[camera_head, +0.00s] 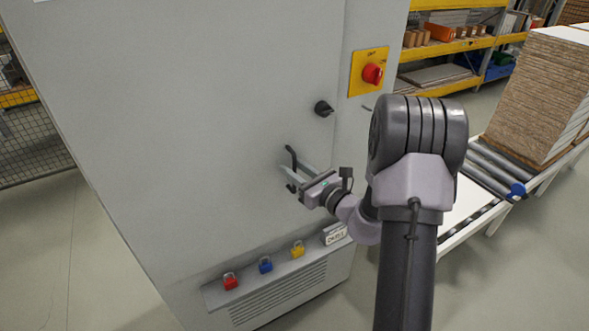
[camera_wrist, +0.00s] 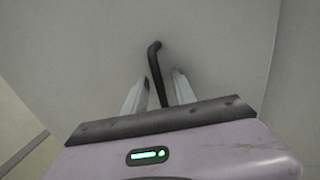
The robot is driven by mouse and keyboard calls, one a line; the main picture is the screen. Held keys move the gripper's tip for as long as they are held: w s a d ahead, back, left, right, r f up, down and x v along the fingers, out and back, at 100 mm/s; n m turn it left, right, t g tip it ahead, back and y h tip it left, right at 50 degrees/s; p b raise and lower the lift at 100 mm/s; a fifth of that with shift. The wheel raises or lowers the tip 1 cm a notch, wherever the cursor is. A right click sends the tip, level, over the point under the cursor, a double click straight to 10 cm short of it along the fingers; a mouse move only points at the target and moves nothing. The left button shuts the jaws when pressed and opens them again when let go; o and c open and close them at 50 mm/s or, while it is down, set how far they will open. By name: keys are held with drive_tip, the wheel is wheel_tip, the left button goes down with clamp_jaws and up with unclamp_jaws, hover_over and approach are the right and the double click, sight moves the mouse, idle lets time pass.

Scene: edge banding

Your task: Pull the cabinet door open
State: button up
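The cabinet door (camera_head: 200,120) is a large light-grey panel, and it looks closed. Its handle (camera_head: 291,156) is a slim black bar; it also shows in the wrist view (camera_wrist: 155,64). My gripper (camera_head: 293,169) is at the handle. In the wrist view its two pale fingers (camera_wrist: 157,86) stand on either side of the bar, with a narrow gap visible on each side. The gripper looks open around the handle. The lower part of the handle is partly hidden by the gripper.
A black knob (camera_head: 323,108) and a red button on a yellow plate (camera_head: 371,72) sit right of the handle. A ledge with red, blue and yellow padlocks (camera_head: 265,265) juts out below. A roller conveyor with stacked boards (camera_head: 535,95) stands at right. Floor at left is clear.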

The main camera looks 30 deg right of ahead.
clamp_jaws()
idle(1.4)
